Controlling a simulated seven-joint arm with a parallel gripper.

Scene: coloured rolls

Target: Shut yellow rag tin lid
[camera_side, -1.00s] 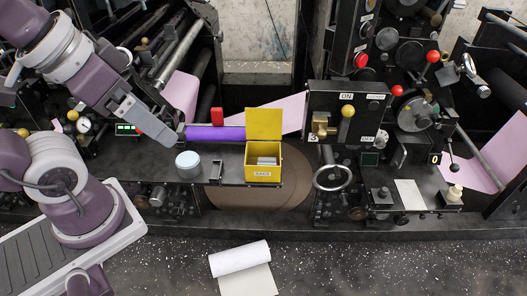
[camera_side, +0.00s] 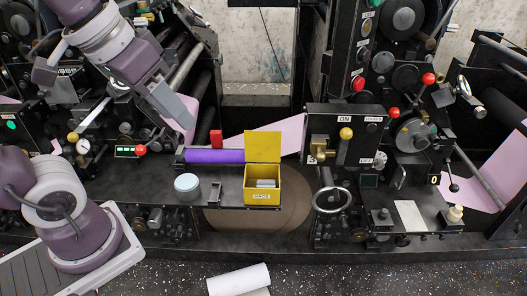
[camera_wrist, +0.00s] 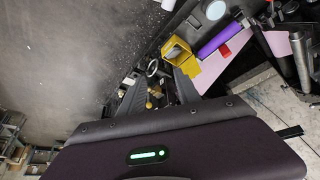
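The yellow rag tin (camera_side: 262,197) stands on the dark machine bed in the side view, with pale contents inside and a label on its front. Its yellow lid (camera_side: 263,146) stands upright at the back edge, open. In the wrist view the tin (camera_wrist: 175,52) and its lid (camera_wrist: 188,68) show near the top middle. My gripper (camera_side: 188,122) is up and left of the tin in the side view, apart from it and the lid.
A purple roll (camera_side: 214,156) lies left of the lid, with a red block (camera_side: 216,139) behind it. A pale blue round container (camera_side: 187,186) stands left of the tin. A machine console (camera_side: 343,135) with knobs and a handwheel (camera_side: 332,200) stands to the right. A white roll (camera_side: 238,279) lies on the floor.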

